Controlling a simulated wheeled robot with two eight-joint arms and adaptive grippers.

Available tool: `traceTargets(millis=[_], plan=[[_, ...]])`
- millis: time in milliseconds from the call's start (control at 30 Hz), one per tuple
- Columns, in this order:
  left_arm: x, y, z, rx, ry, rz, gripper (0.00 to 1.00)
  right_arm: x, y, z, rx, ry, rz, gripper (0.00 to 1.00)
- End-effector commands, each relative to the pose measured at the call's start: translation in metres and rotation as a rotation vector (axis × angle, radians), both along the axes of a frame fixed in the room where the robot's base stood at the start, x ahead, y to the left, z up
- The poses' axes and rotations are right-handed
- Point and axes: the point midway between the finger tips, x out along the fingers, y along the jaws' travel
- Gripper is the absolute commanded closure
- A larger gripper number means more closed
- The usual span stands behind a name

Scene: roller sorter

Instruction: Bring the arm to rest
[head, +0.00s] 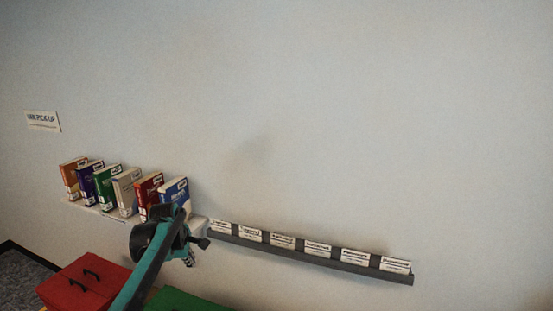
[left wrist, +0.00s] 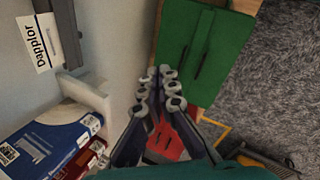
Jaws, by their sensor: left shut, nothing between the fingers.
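My left arm comes up from the bottom of the head view, and its gripper (head: 197,249) is near the right end of the book shelf, in front of the wall. In the left wrist view the gripper's fingers (left wrist: 160,88) are together with nothing between them. My right gripper is not in view.
Several books, among them a green book (head: 108,187) and a blue book (head: 174,192), stand on a white wall shelf (head: 88,205). A dark rail (head: 343,265) with several labels runs right of it. A red lid (head: 75,290) and a green lid (head: 185,301) lie below.

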Motion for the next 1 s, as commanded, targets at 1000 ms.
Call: traceTargets(millis=[1000], plan=[[-0.346, -0.093, -0.039, 0.810, -0.192, -1.419, 1.00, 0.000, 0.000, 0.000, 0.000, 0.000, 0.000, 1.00]])
